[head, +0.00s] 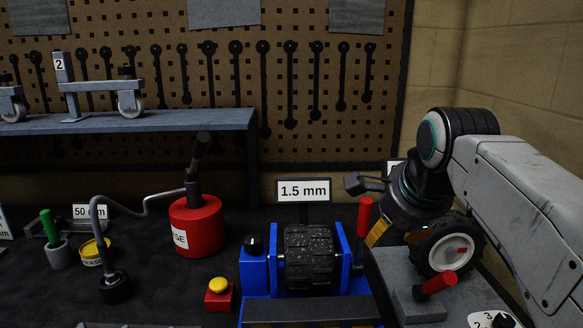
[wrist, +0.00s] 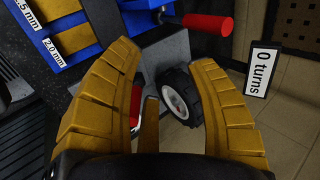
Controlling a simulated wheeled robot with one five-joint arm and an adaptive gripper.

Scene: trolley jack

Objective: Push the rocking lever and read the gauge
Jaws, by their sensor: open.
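My gripper (head: 395,240) is open and empty, pointing down over the grey block at the right. Its two yellow fingers are spread in the wrist view (wrist: 164,56). A short red-handled lever (head: 437,282) rises tilted from the grey block (head: 388,268). Part of a red piece (wrist: 135,105) shows beside the left finger in the wrist view, partly hidden. A white dial (head: 487,318) with numbers is cut off by the bottom edge in the head view. Its pointer and reading cannot be made out.
A black-tyred wheel (head: 447,250) stands beside the grey block. Left of it, a blue stand (head: 257,290) holds a black roller (head: 307,258) and an upright red handle (head: 363,218). Signs read 1.5 mm (head: 304,190) and 0 turns (wrist: 262,70). A red can (head: 196,226) stands left.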

